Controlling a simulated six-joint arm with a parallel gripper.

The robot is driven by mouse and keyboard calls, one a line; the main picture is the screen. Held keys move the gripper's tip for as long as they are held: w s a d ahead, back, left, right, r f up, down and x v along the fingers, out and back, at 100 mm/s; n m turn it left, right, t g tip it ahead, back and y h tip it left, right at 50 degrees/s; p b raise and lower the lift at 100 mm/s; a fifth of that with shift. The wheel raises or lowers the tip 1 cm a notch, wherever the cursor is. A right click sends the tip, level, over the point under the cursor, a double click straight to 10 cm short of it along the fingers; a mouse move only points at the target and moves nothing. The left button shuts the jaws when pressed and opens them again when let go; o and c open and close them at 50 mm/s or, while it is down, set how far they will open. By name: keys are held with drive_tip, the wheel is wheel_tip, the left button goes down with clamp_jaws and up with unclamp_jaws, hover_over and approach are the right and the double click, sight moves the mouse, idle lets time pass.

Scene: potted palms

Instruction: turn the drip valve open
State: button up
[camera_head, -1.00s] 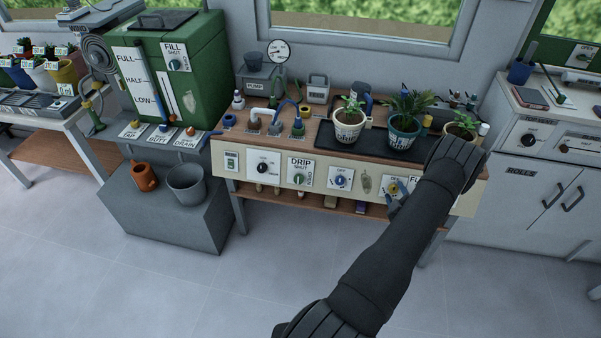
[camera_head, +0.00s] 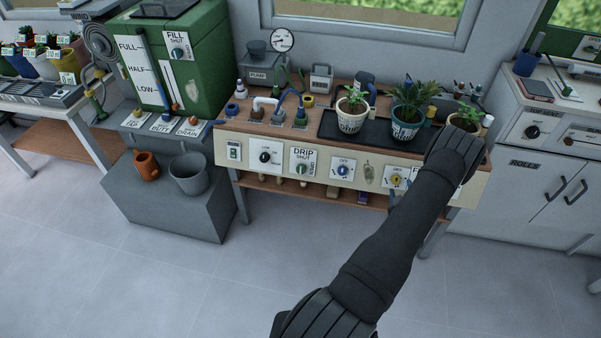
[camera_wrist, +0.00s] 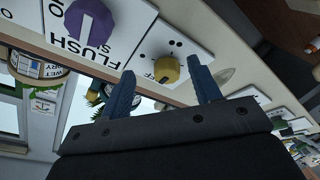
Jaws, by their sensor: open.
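The drip valve is a small green knob (camera_head: 302,169) on a white plate marked DRIP, SHUT and OPEN, on the bench's front panel in the head view. Which mark it points to is too small to tell. My gripper (camera_head: 394,199) is open and empty, well to the right of the drip knob and mostly hidden by my arm. In the wrist view my gripper's blue fingers (camera_wrist: 161,68) stand apart, with a yellow knob (camera_wrist: 167,70) in line with the gap between them. I cannot tell whether they touch it. The drip knob is not clear in the wrist view.
Between gripper and drip knob are a blue knob (camera_head: 342,170) and the yellow knob, which also shows in the head view (camera_head: 396,180). A purple FLUSH knob (camera_wrist: 90,20) is close to the fingers. Potted plants (camera_head: 352,110) stand on the bench above. The floor in front is clear.

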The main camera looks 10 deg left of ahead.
drive_tip(key=s+a+f+m, duration=0.1)
drive_tip(key=a+m, duration=0.3)
drive_tip(key=a, duration=0.8)
drive_tip(key=m+t, duration=0.1)
drive_tip(key=m, duration=0.3)
approach(301, 171)
drive_tip(key=w, duration=0.6)
drive_tip(key=w+a, duration=0.1)
drive_tip(key=w, duration=0.2)
drive_tip(key=shift+w+f, duration=0.1)
drive_tip(key=shift+f, duration=0.1)
drive_tip(key=shift+c, duration=0.5)
drive_tip(key=c, duration=0.9)
